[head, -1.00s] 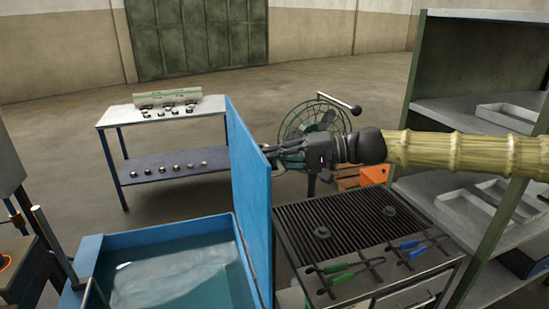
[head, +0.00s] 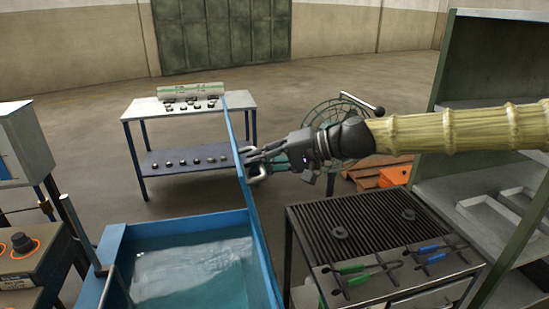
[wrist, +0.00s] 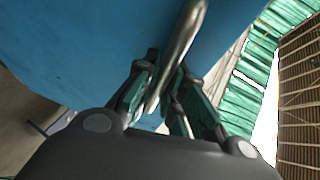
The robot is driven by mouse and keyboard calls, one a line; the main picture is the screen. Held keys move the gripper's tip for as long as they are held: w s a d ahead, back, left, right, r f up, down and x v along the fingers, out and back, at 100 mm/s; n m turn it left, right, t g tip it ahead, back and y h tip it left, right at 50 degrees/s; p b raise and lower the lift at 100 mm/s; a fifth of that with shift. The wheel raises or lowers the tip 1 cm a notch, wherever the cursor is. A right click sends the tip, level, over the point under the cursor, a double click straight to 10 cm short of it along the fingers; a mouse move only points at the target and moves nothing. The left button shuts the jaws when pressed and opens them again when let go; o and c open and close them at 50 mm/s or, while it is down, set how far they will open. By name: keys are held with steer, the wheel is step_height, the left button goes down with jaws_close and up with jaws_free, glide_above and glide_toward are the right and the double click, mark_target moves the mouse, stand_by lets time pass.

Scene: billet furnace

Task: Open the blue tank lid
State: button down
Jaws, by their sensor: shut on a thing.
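The blue tank (head: 107,244) is at the lower left in the head view, with clear water inside. Its blue lid (head: 233,150) stands up on edge along the tank's right side and shows almost edge-on. The lid's metal handle (head: 257,170) is on the lid's right face. My gripper (head: 262,162) is at this handle, to the right of the lid. In the wrist view, the curved metal handle (wrist: 182,50) runs between the fingers of my gripper (wrist: 163,95), which is shut on it. The blue lid face (wrist: 90,45) fills much of that view.
A grill table (head: 345,235) with green-handled and blue-handled tongs stands right of the tank. A shelf unit (head: 475,165) is at the right. A fan (head: 337,120) stands behind my gripper. A table with small parts (head: 150,108) is at the back left. Open floor lies behind.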

steer(key=shift+s+a+f, duration=0.1)
steer(key=shift+a, duration=0.35)
steer(key=shift+d, duration=0.1)
steer(key=c, duration=1.8)
jaws_free()
steer(key=shift+o, duration=0.2)
